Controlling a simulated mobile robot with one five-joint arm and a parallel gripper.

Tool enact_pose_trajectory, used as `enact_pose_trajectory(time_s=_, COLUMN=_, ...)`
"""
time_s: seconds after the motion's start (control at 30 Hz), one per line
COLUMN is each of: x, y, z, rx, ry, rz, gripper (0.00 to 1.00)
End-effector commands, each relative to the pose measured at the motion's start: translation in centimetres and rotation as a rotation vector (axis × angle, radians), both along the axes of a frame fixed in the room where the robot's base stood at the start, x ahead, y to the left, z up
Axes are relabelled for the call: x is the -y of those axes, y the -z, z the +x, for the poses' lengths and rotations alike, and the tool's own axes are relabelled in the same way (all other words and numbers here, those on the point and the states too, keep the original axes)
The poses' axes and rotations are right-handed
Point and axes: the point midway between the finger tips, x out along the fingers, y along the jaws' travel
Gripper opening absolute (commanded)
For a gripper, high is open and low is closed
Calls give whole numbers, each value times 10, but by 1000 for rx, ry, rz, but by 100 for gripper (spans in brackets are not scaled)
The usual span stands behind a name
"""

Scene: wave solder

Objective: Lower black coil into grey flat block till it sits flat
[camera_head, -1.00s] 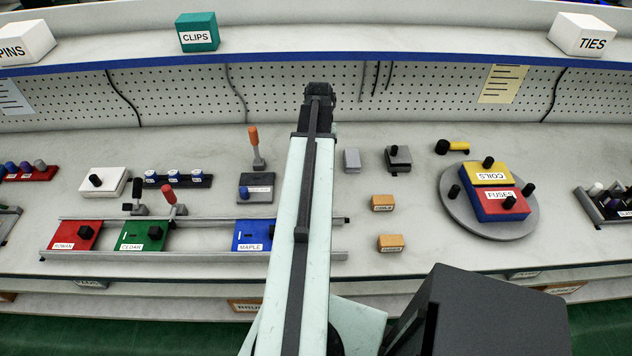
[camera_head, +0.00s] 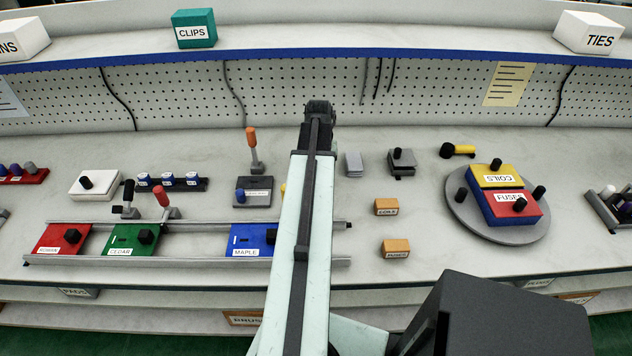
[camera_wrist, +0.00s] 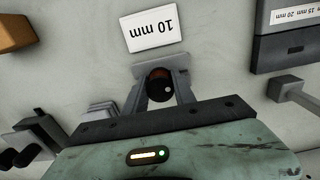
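In the wrist view my gripper (camera_wrist: 160,85) has its two grey fingers on either side of a dark round piece with a reddish-brown patch, which looks like the black coil (camera_wrist: 160,91). The fingers appear shut on it. A light grey piece (camera_wrist: 161,60) shows just past the fingertips; it may be the grey flat block, but I cannot tell it from the fingers. Whether the coil touches it is hidden. In the head view my own arm covers the gripper tip and the coil.
A white "10 mm" card (camera_wrist: 156,31) lies beyond the fingertips. A dark grey labelled box (camera_head: 254,192) stands left of my arm; a small grey block (camera_head: 353,164) and a black-knobbed grey block (camera_head: 402,172) stand right. Orange blocks (camera_head: 396,248) and a round turntable (camera_head: 466,216) are farther right.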

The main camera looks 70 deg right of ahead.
Motion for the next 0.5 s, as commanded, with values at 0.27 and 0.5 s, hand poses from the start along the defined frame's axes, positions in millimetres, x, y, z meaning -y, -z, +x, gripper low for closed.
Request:
enact_pose_trajectory(time_s=0.27, x=0, y=-7, z=0, rx=0, ry=0, rz=0, gripper=0)
enact_pose_trajectory(time_s=0.5, x=0, y=-16, z=0, rx=0, ry=0, rz=0, gripper=0)
